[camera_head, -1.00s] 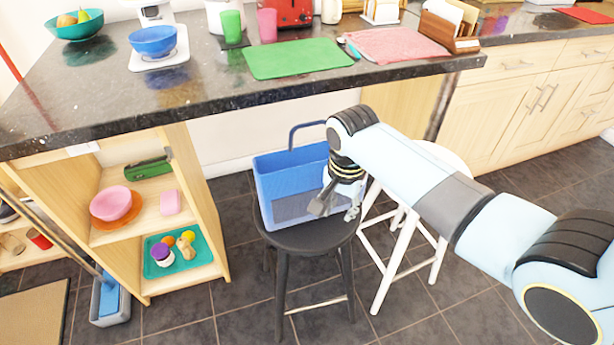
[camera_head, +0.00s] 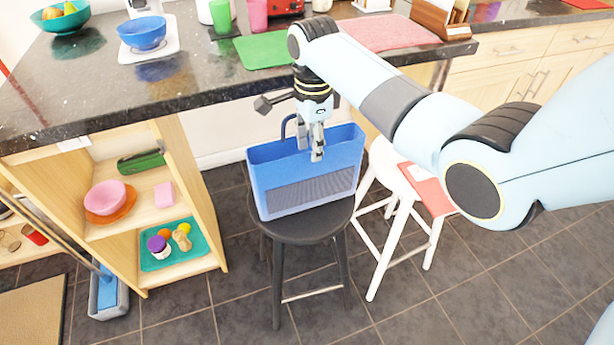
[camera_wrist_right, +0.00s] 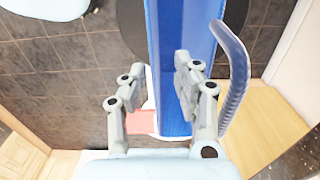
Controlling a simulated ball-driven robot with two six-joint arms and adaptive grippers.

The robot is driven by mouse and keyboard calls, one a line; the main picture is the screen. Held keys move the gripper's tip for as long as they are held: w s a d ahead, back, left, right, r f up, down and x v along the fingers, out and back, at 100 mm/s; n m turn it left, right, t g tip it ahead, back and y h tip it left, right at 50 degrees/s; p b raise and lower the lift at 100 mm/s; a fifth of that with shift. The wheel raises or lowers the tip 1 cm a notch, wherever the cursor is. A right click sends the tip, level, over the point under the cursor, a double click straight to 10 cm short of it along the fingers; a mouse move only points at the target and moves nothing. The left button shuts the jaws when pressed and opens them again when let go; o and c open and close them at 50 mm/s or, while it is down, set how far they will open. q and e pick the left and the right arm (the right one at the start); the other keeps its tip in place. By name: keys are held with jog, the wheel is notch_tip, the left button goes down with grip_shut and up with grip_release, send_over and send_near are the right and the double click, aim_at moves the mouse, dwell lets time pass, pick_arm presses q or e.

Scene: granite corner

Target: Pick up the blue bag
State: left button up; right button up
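The blue bag (camera_head: 300,185) stands open-topped on the black stool (camera_head: 310,228), with its handle (camera_head: 287,122) rising at the back. In the right wrist view the bag (camera_wrist_right: 172,25) runs up the middle, and its curved handle (camera_wrist_right: 238,75) is to the right. My right gripper (camera_head: 311,155) points down at the bag's top. In the wrist view its fingers (camera_wrist_right: 155,70) are apart, one left of the bag and one over it. Whether either finger touches the bag cannot be told. My left gripper is not in view.
A granite counter (camera_head: 130,95) overhangs close behind the bag. A white stool (camera_head: 392,180) with a red item (camera_head: 430,190) stands to the right. Open wooden shelves (camera_head: 180,275) with toy food are on the left. The tiled floor in front is clear.

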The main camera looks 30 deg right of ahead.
aim_at(307, 165)
jog(key=f, duration=0.5)
jog(key=shift+s+a+f+b, duration=0.25)
jog(key=shift+s+f+b, duration=0.05)
jog(key=shift+f, duration=0.1)
grip_shut()
jog(key=shift+r, duration=0.1)
